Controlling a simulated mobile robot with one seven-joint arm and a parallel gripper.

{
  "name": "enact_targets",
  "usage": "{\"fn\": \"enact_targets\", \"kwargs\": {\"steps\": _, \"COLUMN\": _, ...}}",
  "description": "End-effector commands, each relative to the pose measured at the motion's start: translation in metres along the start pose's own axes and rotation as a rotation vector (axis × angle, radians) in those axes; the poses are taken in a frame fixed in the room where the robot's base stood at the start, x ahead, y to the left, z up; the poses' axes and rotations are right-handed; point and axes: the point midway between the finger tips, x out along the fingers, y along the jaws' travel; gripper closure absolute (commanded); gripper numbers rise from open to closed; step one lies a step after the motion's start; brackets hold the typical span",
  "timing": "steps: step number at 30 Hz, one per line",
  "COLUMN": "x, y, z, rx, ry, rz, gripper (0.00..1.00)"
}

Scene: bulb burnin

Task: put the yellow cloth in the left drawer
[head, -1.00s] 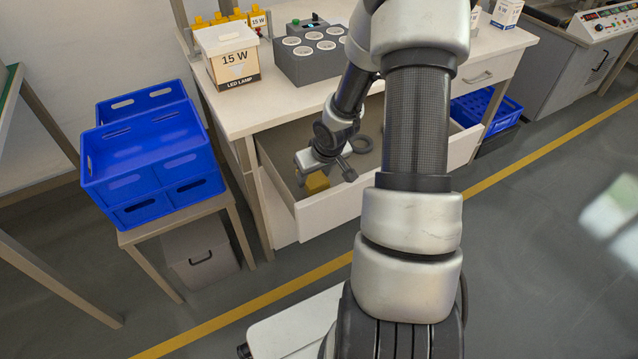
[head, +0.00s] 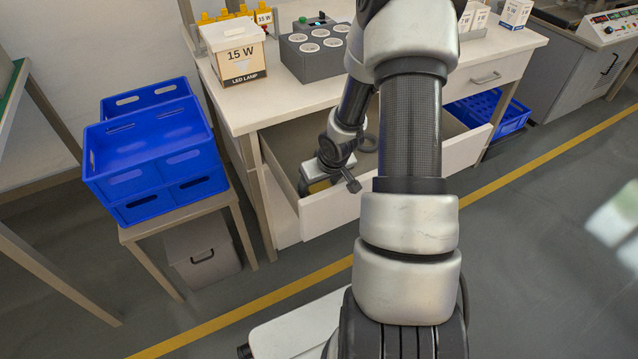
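The left drawer (head: 335,212) stands pulled open under the white workbench. My gripper (head: 316,180) is at the left part of the drawer, low behind its front panel. A small patch of the yellow cloth (head: 318,187) shows directly under my gripper, just above the front panel's top edge. The rest of the cloth is hidden by my gripper and the panel. My fingertips are hidden too, so I cannot tell whether they are closed on the cloth or whether it touches the drawer floor.
On the bench stand a 15 W lamp box (head: 235,55) and a grey socket block (head: 312,50). Blue crates (head: 155,160) sit on a low stand at left. My arm hides the drawer's middle.

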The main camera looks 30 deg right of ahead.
Motion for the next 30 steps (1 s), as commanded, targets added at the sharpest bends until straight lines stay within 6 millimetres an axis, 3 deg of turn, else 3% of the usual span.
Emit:
{"fn": "enact_targets", "kwargs": {"steps": 8, "x": -0.008, "y": 0.0, "z": -0.003, "rx": 0.0, "ry": 0.001, "rz": 0.0, "gripper": 0.31}}
{"fn": "enact_targets", "kwargs": {"steps": 21, "x": -0.097, "y": 0.002, "z": -0.003, "rx": 0.002, "ry": 0.001, "rz": 0.002, "gripper": 0.31}}
{"fn": "enact_targets", "kwargs": {"steps": 30, "x": -0.123, "y": 0.0, "z": -0.002, "rx": 0.002, "ry": 0.0, "rz": 0.0, "gripper": 0.31}}
